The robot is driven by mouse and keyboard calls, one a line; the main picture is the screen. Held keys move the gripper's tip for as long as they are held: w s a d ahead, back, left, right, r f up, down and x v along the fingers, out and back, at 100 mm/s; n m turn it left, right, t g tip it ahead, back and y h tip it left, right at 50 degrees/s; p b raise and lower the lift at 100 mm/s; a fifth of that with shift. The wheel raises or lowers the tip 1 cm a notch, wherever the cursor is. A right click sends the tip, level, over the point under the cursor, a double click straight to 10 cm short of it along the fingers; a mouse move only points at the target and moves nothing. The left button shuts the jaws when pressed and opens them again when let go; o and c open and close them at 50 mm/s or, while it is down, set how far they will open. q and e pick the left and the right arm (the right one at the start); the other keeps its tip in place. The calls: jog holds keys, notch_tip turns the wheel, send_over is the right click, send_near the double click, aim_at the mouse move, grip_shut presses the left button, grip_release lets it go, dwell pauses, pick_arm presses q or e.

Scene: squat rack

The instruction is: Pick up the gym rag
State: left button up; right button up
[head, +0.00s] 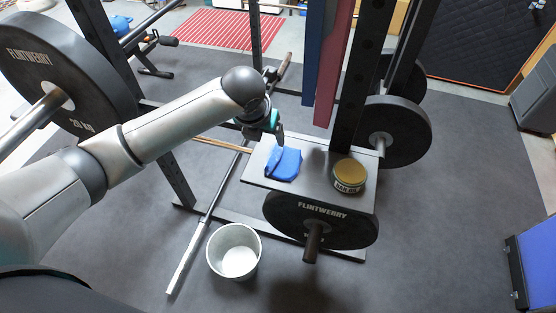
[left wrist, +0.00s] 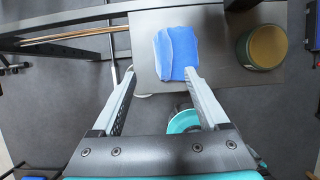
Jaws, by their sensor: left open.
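The gym rag (head: 284,163) is a folded blue cloth lying on a small grey shelf (head: 317,180) of the squat rack. It also shows in the left wrist view (left wrist: 178,54), near the shelf's edge. My left gripper (head: 277,134) is just behind the rag in the head view, above the shelf. In the left wrist view its two fingers (left wrist: 160,72) are spread apart and empty, with the rag ahead of and partly between the tips; they seem apart from it. My right gripper is not in view.
A round tin (head: 348,175) with a tan lid stands on the shelf to the right of the rag. A weight plate (head: 322,222) hangs below the shelf. A white bucket (head: 234,251) stands on the floor. Rack posts and blue and red straps (head: 334,65) rise beside the shelf.

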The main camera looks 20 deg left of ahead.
pick_arm(q)
send_over(273, 154)
jog(key=s, duration=0.2)
jog(key=f, duration=0.3)
jog(key=f+b, duration=0.1)
jog(key=f, duration=0.1)
jog(key=shift+w+a, duration=0.15)
jog(key=shift+a, duration=0.2)
jog(key=x, duration=0.3)
jog(key=b+x, duration=0.1)
jog(key=shift+d+f, duration=0.35)
jog(key=shift+w+f, duration=0.1)
jog(key=shift+f, duration=0.2)
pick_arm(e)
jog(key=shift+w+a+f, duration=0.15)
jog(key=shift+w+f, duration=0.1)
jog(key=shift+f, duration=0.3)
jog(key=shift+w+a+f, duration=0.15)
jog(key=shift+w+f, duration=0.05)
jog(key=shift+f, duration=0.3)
pick_arm(q)
jog(key=shift+f, duration=0.25)
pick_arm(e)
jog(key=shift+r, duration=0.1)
pick_arm(q)
jog(key=shift+c, duration=0.2)
grip_shut()
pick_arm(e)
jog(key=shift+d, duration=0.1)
